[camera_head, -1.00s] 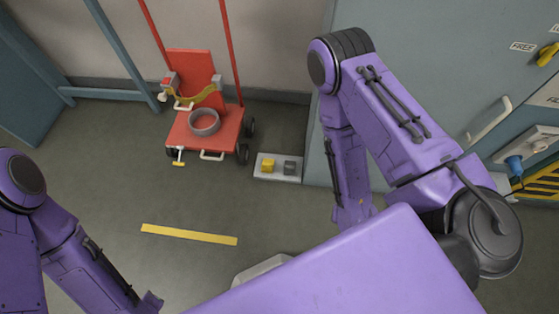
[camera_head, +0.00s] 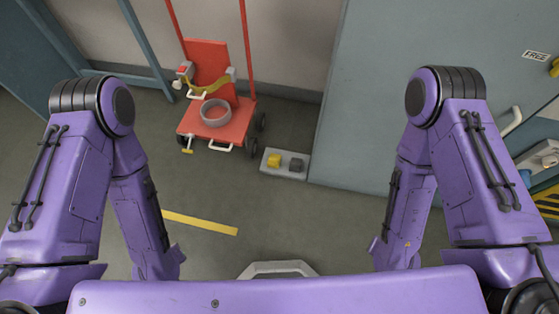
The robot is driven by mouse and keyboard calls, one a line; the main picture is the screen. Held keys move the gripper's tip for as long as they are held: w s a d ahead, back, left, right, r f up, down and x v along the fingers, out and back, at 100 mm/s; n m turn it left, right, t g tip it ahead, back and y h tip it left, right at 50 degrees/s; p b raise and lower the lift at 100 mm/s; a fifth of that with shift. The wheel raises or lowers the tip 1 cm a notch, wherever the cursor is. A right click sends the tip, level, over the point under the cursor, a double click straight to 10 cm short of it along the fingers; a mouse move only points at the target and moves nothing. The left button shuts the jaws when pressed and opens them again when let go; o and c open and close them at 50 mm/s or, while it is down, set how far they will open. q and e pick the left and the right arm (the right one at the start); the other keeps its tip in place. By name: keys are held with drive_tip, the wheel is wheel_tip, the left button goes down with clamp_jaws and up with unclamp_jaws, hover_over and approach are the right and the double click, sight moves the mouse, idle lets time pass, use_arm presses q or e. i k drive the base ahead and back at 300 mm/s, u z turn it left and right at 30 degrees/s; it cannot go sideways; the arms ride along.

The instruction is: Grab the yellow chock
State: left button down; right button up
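The yellow chock (camera_head: 274,160) sits on a light grey tray (camera_head: 285,172) on the floor, ahead of me and a little right of the red cart. A dark grey chock (camera_head: 296,165) is beside it on the same tray. My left arm hangs at the left and my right arm at the right, both well apart from the chock. The fingertips of both grippers are not visible; only the arm links show.
A red cart (camera_head: 240,125) with a grey ring (camera_head: 215,112) on it stands left of the tray. A grey-blue cabinet (camera_head: 390,60) rises right of the tray. A yellow floor stripe (camera_head: 200,223) lies nearer me. The floor between my arms is mostly clear.

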sight(274, 161)
drive_tip(key=u, duration=0.4)
drive_tip(key=k, duration=0.5)
drive_tip(key=u, duration=0.8)
drive_tip(key=i, duration=0.5)
drive_tip(key=z, duration=0.5)
drive_tip(key=i, duration=0.9)
drive_tip(key=z, duration=1.2)
drive_tip(key=i, duration=0.55)
drive_tip(key=z, duration=0.5)
